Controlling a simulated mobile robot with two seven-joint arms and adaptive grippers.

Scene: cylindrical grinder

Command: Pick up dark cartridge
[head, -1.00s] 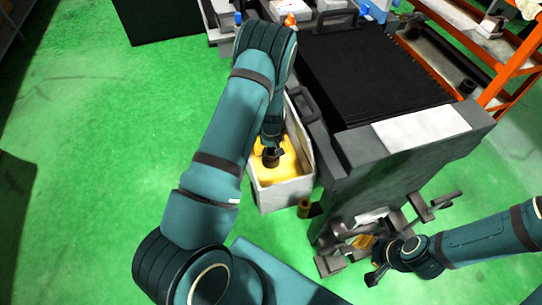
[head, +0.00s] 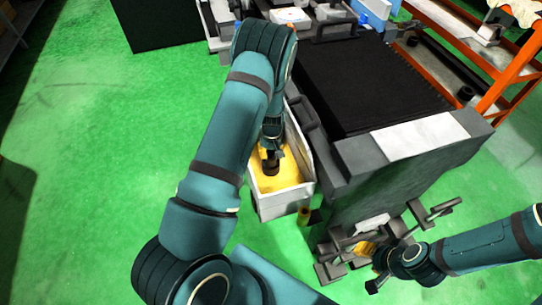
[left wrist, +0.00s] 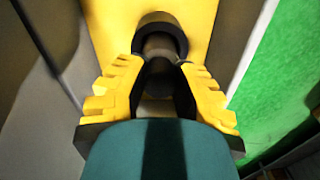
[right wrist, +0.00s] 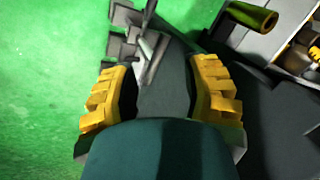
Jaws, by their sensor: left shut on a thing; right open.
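The dark cartridge (left wrist: 160,40) is a short dark cylinder with a hollow round top, over the yellow floor of a white box (head: 281,203). In the left wrist view it stands between the yellow fingertips of my left gripper (left wrist: 160,68), which are shut on it. In the head view the cartridge (head: 271,167) shows just below my left gripper (head: 271,150), inside the box. I cannot tell whether it still touches the box floor. My right gripper (right wrist: 163,85) is open and empty, near the grey fixtures at the machine's lower front; it also shows in the head view (head: 375,283).
The grey machine (head: 370,185) with a black ribbed top stands right of the box. A brass-coloured cylinder (head: 304,216) sits by the box's near right corner. An orange rack (head: 490,75) is at the right. Green floor is clear on the left.

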